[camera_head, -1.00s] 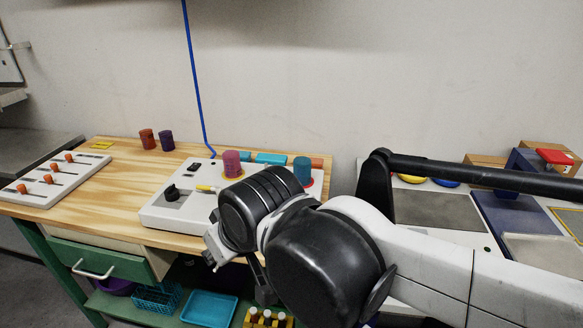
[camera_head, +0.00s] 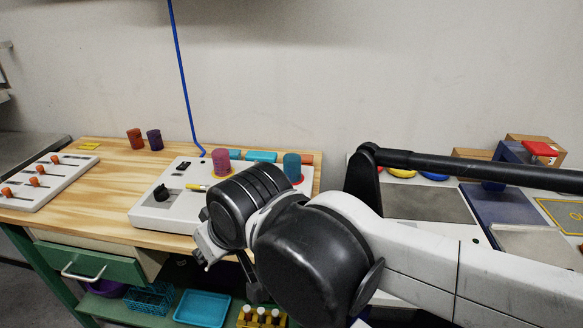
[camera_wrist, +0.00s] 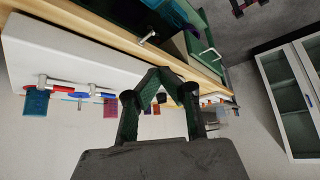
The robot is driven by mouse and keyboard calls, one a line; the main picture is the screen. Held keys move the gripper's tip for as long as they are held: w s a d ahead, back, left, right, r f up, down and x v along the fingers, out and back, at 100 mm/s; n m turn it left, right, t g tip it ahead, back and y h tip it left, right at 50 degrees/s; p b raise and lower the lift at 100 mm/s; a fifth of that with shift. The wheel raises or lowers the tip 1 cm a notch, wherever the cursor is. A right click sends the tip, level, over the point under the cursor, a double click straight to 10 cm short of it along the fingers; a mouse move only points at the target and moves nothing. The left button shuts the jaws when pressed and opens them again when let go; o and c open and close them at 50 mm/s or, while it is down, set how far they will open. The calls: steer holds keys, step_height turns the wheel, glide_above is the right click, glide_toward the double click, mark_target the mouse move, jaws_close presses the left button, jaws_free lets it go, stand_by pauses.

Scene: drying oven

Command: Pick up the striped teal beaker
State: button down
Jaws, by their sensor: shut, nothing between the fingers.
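The striped teal beaker (camera_head: 292,167) stands upright on a red-rimmed spot at the back right of the white panel box, just beyond my arm in the head view. In the wrist view, which is upside down, the teal beaker (camera_wrist: 36,102) shows at the far left. My gripper (camera_wrist: 155,75) is shut and empty, its dark fingers meeting in front of the bench edge. It is well apart from the beaker. In the head view, my arm hides most of the gripper.
A pink beaker (camera_head: 221,161) stands left of the teal one on the white panel box (camera_head: 150,212). Orange (camera_head: 135,138) and purple (camera_head: 155,140) beakers stand farther left. A slider board (camera_head: 50,178) lies at the left. Bare wood lies between board and box.

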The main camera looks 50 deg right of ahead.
steer(key=c, duration=1)
jaws_free()
